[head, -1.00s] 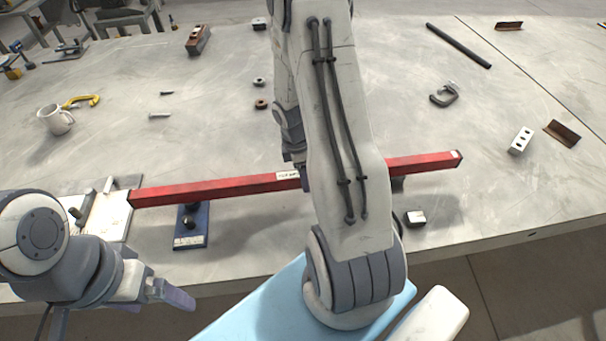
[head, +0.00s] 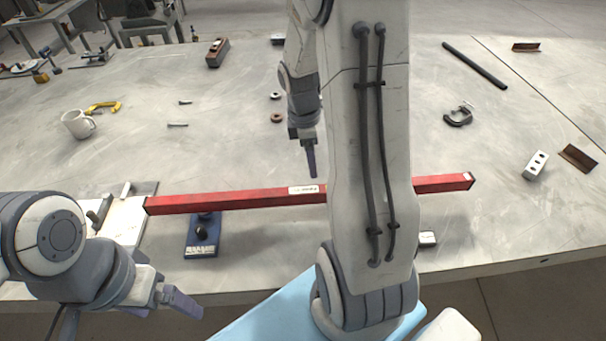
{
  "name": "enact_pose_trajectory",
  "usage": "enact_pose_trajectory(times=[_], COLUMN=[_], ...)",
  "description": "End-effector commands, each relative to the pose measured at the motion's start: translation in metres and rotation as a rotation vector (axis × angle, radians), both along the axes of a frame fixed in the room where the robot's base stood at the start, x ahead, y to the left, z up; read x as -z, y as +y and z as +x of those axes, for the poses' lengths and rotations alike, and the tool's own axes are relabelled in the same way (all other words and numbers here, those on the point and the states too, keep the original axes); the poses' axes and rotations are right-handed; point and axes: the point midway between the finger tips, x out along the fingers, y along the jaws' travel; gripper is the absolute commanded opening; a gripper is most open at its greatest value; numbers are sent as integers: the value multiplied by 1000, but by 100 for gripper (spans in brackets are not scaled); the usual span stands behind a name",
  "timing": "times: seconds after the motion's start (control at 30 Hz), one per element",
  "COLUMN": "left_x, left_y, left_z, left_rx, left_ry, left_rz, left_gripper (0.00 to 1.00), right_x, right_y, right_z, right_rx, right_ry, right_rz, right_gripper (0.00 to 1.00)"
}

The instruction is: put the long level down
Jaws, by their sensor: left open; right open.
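The long level (head: 240,200) is a long red bar with a pale label near its middle. It lies across the front of the table, its left end by a white plate and its middle hidden behind my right arm. Its left part passes over the back of a blue block (head: 203,236) with a dark knob. My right gripper (head: 311,165) is open, apart from the level and just beyond it, near the label. My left gripper (head: 183,304) is open and empty at the front left, nearer than the table's edge and apart from the level.
A white plate with clamps (head: 128,215) sits at the level's left end. A mug (head: 78,124), a yellow clamp (head: 103,107), a C-clamp (head: 458,116) and a holed block (head: 535,165) lie on the table (head: 230,150). A small block (head: 427,239) is near the front edge.

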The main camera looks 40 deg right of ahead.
Motion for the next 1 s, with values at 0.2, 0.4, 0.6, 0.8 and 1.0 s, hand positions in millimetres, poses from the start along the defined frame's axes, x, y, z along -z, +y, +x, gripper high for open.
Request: enact_pose_trajectory(times=[0.2, 0.4, 0.6, 0.8, 1.0], left_x=[0, 0, 0, 0, 0], left_y=[0, 0, 0, 0, 0], left_z=[0, 0, 0, 0, 0], left_rx=[0, 0, 0, 0, 0], left_ry=[0, 0, 0, 0, 0], left_rz=[0, 0, 0, 0, 0], left_gripper=[92, 92, 92, 92, 92], right_x=[-4, -30, -65, -81, -85], right_y=[4, 83, 211, 279, 297], right_z=[1, 2, -49, -127, -167], right_rx=[1, 55, 190, 312, 377], right_ry=[-2, -51, -105, -93, -67], right_rz=[0, 13, 81, 152, 178], right_gripper=[72, 72, 72, 72, 72])
